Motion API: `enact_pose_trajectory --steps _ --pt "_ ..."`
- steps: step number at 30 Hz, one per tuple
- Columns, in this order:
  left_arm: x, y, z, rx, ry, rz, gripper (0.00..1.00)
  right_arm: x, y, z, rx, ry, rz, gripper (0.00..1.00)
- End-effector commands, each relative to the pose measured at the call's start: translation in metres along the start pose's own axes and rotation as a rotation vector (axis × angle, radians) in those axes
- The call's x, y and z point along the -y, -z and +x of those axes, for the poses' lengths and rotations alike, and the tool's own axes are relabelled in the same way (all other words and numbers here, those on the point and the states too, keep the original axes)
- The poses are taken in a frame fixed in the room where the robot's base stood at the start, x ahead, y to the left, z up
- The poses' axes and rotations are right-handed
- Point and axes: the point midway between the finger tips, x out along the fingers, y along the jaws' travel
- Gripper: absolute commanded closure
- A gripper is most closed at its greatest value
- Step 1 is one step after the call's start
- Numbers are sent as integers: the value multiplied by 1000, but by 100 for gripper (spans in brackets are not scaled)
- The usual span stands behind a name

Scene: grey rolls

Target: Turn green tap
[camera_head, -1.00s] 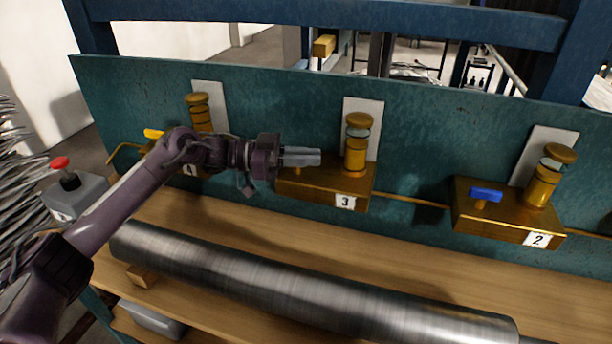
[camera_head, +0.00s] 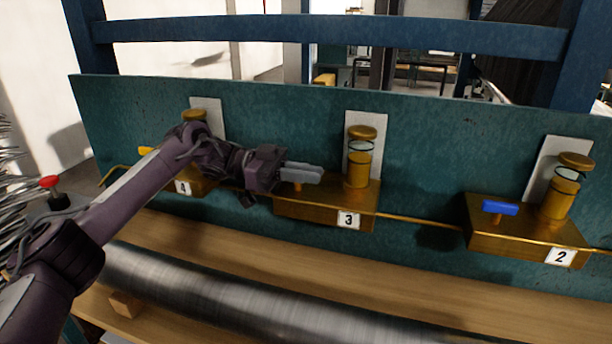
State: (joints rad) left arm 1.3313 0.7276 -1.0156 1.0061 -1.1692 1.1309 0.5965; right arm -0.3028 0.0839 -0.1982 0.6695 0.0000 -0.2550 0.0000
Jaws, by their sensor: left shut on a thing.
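My left gripper (camera_head: 302,172) reaches in from the left to the brass block marked 3 (camera_head: 325,205). Its grey fingers are shut at the top of a short brass stem (camera_head: 297,187) on that block. The tap handle there is hidden by the fingers, so I cannot see its colour or how far it is turned. No green handle shows. A blue tap (camera_head: 500,207) sits on block 2 (camera_head: 525,240) at the right. A yellow tap (camera_head: 145,151) shows partly at block 4 (camera_head: 190,178), behind my arm. My right gripper is not in view.
A teal back panel (camera_head: 270,115) stands behind the blocks. A brass pipe (camera_head: 420,222) links blocks 3 and 2. A large metal roll (camera_head: 230,300) lies in front of the wooden bench top (camera_head: 420,270). A red button (camera_head: 50,182) is at the left.

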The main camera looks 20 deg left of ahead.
Motion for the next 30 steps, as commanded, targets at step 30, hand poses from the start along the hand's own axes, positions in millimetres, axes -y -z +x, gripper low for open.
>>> enact_pose_trajectory --steps 30 --pt "0 62 0 -1 0 8 66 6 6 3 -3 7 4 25"
